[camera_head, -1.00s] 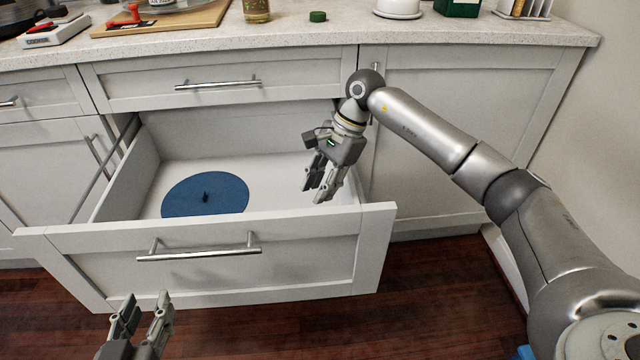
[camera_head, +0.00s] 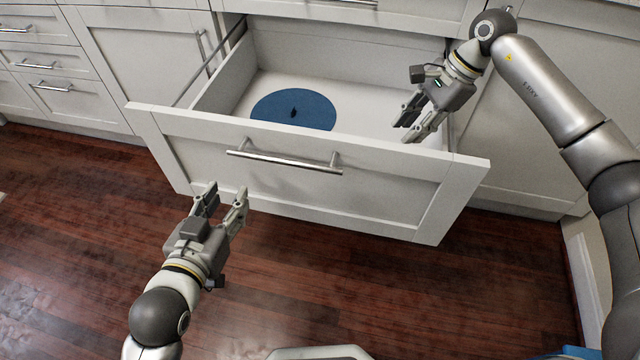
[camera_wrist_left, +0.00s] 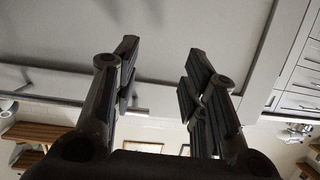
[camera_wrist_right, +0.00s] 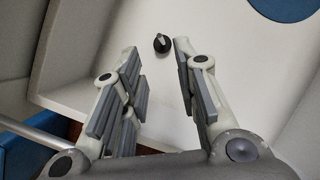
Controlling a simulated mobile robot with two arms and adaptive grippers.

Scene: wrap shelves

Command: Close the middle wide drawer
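The middle wide drawer (camera_head: 300,185) is pulled well out under the top drawer in the head view. Its front is pale grey with a horizontal metal bar handle (camera_head: 285,160). A round blue disc (camera_head: 293,108) with a small dark knob lies inside. My left gripper (camera_head: 222,192) is open and empty, in front of the drawer front, below and left of the handle. The pale panel (camera_wrist_left: 160,40) fills the upper left wrist view. My right gripper (camera_head: 404,132) is open and empty over the right part of the drawer's inside. Contact with the drawer cannot be told.
A top drawer (camera_head: 345,12) runs above, with a cupboard door (camera_head: 545,130) to the right. Closed narrow drawers (camera_head: 50,90) stand at the far left. The dark wooden floor (camera_head: 400,290) in front is clear. A small black object (camera_wrist_right: 162,43) shows in the right wrist view.

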